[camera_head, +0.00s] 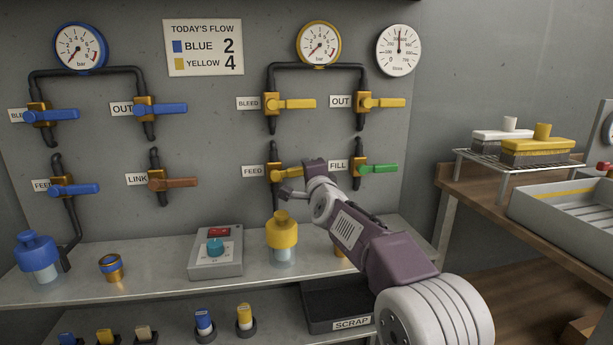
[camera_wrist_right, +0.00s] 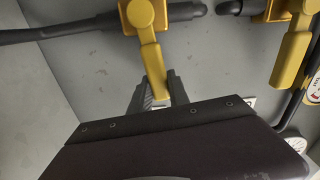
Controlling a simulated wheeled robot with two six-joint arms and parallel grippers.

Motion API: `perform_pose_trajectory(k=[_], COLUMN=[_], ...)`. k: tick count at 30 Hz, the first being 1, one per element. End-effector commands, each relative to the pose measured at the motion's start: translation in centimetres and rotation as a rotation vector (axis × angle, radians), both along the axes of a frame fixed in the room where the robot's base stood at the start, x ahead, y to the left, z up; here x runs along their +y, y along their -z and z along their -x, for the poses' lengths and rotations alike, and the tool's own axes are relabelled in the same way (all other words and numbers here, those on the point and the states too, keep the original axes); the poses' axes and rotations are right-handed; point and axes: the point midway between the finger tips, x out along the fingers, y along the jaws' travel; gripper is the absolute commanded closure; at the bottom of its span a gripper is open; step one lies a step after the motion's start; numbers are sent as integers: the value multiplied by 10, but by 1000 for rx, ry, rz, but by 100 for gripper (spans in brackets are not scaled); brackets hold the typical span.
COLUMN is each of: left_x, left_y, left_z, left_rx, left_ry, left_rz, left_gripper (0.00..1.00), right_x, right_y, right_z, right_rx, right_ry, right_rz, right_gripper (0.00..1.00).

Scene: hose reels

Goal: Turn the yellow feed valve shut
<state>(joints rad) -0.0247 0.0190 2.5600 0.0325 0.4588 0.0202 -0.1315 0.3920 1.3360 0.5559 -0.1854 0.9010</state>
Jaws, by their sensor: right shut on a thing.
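The yellow feed valve (camera_head: 276,174) is on the wall panel right of its FEED label. Its yellow handle points right, across the upright pipe, and is partly hidden by my right gripper (camera_head: 302,179). In the right wrist view the handle (camera_wrist_right: 152,62) runs down from the brass valve body (camera_wrist_right: 142,14). The two dark fingers of my right gripper (camera_wrist_right: 158,92) are closed around the handle's end. My left gripper is not in view.
The yellow bleed valve (camera_head: 292,104) is above, and the green-handled FILL valve (camera_head: 378,169) is close right of my gripper. A yellow-capped bottle (camera_head: 282,232) stands on the shelf below. A control box (camera_head: 216,252) is left of it.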

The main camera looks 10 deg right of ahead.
Motion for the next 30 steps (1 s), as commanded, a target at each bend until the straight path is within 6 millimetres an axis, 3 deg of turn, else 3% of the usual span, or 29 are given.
perform_pose_trajectory(k=[9, 26, 27, 29, 30], left_x=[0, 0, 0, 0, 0], left_y=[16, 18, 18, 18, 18], left_z=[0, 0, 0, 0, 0], left_rx=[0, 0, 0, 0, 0], left_ry=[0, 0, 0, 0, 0], left_rz=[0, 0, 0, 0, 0], left_gripper=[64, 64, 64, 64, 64], right_x=[1, 1, 1, 1, 1], right_y=[13, 14, 14, 14, 14], right_z=[0, 0, 0, 0, 0], right_rx=[8, 10, 10, 10, 9], right_ry=[-1, 0, 0, 0, -1], right_rz=[-114, -140, -140, -140, -139], right_gripper=[100, 100, 70, 56, 56])
